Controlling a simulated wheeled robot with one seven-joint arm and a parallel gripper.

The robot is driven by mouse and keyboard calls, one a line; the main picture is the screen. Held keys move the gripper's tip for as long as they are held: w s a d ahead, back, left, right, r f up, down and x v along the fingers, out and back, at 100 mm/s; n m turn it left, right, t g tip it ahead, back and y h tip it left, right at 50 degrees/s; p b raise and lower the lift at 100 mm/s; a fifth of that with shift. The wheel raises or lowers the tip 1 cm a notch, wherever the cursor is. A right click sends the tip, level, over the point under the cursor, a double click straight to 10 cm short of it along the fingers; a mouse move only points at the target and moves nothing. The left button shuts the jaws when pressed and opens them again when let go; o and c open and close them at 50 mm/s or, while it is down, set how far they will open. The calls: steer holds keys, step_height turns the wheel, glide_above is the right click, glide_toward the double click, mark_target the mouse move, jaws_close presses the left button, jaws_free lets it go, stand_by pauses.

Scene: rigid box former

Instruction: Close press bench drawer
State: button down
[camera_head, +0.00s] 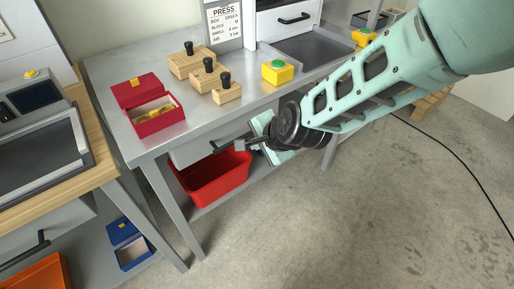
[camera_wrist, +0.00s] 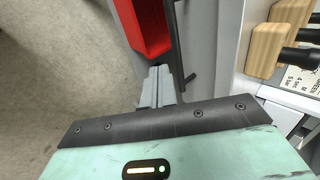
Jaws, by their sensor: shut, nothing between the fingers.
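The press bench (camera_head: 115,113) is a grey metal table. Its drawer (camera_head: 190,154) has a plain grey front under the bench top, and no open drawer interior shows. A dark bar handle (camera_head: 222,143) sits on that front, and it shows edge-on in the wrist view (camera_wrist: 187,80). My gripper (camera_head: 242,147) is shut and empty, in front of the drawer with its fingertips close by the handle. In the wrist view my gripper (camera_wrist: 158,75) points toward the bench, beside the handle. I cannot tell whether the fingers touch it. My arm hides the drawer's right part.
A red bin (camera_head: 215,182) stands on the shelf below the drawer. A red box (camera_head: 150,112), wooden blocks with black knobs (camera_head: 192,62) and a yellow button box (camera_head: 277,71) are on the bench top. Another wooden-topped bench (camera_head: 75,180) stands at left.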

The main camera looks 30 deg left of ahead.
steer(key=v, duration=0.8)
steer(key=shift+d, duration=0.25)
steer(key=s+d+r+n+g+h+p, duration=0.1)
steer(key=s+d+r+n, duration=0.3)
steer(key=d, duration=0.7)
steer(key=s+d+r+n+g+h+p, duration=0.1)
steer(key=s+d+r+n+h+p, duration=0.1)
steer(key=d, duration=0.9)
steer(key=s+d+r+n+g+h+p, duration=0.1)
steer(key=s+d+r+n+h+p, duration=0.1)
steer(key=s+d+r+n, duration=0.4)
steer(key=s+d+r+h, duration=0.1)
steer(key=s+d, duration=0.1)
steer(key=d, duration=0.3)
steer(key=shift+r+h, duration=0.3)
steer(key=shift+h, duration=0.1)
steer(key=shift+s+a, duration=0.15)
